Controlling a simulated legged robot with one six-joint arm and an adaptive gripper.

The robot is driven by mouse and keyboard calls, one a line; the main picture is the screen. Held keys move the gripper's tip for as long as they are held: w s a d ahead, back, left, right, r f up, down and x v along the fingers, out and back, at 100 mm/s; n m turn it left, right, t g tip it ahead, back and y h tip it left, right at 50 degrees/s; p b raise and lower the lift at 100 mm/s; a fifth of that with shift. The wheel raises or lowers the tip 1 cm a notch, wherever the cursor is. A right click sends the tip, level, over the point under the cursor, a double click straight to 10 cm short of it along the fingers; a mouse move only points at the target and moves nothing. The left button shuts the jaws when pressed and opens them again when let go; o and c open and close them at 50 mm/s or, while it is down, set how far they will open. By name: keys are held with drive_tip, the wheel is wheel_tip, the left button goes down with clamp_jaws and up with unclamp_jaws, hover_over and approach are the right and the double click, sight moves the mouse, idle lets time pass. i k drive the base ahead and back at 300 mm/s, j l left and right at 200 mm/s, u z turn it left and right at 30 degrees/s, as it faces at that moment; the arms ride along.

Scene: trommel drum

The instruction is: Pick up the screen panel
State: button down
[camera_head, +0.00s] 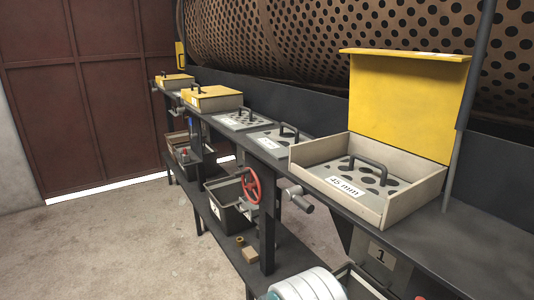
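Several screen panels show. A grey one with large dark holes, a black handle and a "45 mm" label (396,190) lies inside the open box (430,199) with its yellow lid raised at the right. Another grey panel with a handle (268,144) lies on the bench left of that box. A further panel with a handle (236,124) lies farther back. My gripper is not in view, so its place relative to the panels does not show.
The long dark bench (478,232) runs along the perforated drum (330,42). Two boxes with shut yellow lids (213,91) (174,77) stand farther back. A red handwheel (251,186) and a crank (300,199) stick out in front. Black bins (226,208) stand below. The floor at left is clear.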

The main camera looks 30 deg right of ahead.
sight(372, 186)
drive_tip(key=k+z, duration=0.3)
drive_tip(key=i+j+z, duration=0.15)
drive_tip(key=z, duration=0.85)
